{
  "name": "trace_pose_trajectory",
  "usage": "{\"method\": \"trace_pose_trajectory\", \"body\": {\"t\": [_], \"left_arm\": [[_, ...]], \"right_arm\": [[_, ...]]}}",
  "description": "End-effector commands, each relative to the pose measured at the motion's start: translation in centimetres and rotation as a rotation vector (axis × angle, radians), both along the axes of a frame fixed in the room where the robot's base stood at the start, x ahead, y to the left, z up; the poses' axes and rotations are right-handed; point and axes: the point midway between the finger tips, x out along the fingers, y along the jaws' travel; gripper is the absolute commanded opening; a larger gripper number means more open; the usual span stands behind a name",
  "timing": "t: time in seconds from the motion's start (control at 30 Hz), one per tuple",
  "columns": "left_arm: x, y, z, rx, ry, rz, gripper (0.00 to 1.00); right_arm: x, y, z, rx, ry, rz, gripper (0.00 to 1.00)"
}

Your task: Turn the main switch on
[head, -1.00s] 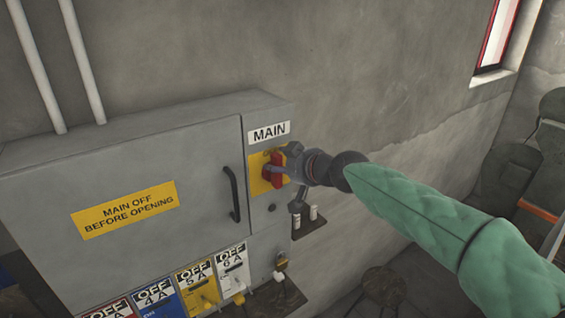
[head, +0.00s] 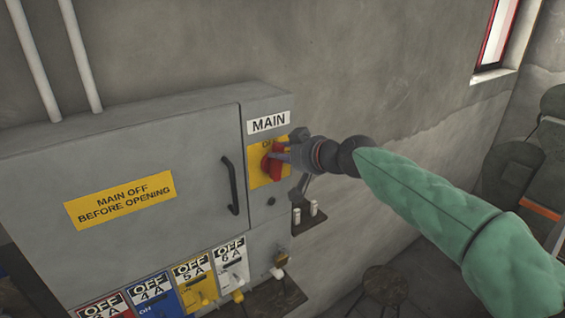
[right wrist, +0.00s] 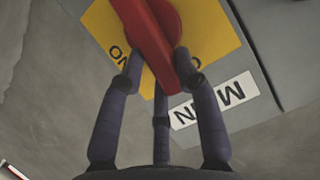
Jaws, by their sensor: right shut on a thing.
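The main switch is a red rotary handle (head: 273,161) on a yellow plate (head: 256,178), below the MAIN label (head: 268,122) on the grey cabinet's right part. My right gripper (head: 284,155) is shut on the red handle, its fingers on either side of it. In the right wrist view the handle (right wrist: 152,40) lies slanted between the fingers (right wrist: 157,65). The word ON shows on the plate to its left there, and another mark is partly hidden behind a finger. In the head view the handle leans slightly from upright. My left gripper is not in view.
The cabinet door has a black pull handle (head: 231,186) and a yellow sign (head: 119,202). Several labelled OFF switches, such as the white one (head: 232,264), line the lower edge. A small shelf (head: 306,222) juts out below my right gripper. A stool (head: 383,284) stands on the floor.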

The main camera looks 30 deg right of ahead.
Motion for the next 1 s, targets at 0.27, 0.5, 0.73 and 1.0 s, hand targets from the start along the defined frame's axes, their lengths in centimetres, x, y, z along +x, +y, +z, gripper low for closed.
{"method": "trace_pose_trajectory", "body": {"t": [0.27, 0.5, 0.73, 1.0], "left_arm": [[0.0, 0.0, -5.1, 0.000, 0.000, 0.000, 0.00], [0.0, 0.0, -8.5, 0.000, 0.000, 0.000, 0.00], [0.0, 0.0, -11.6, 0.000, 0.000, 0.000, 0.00], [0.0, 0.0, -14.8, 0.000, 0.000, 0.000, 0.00]], "right_arm": [[0.1, -0.9, -1.0, 0.189, 0.012, -0.003, 0.00], [0.2, -1.6, -1.4, 0.382, 0.028, -0.002, 0.00], [0.2, -2.3, -2.1, 0.597, 0.046, -0.002, 0.00], [0.3, -2.8, -2.9, 0.853, 0.068, -0.001, 0.00]]}}
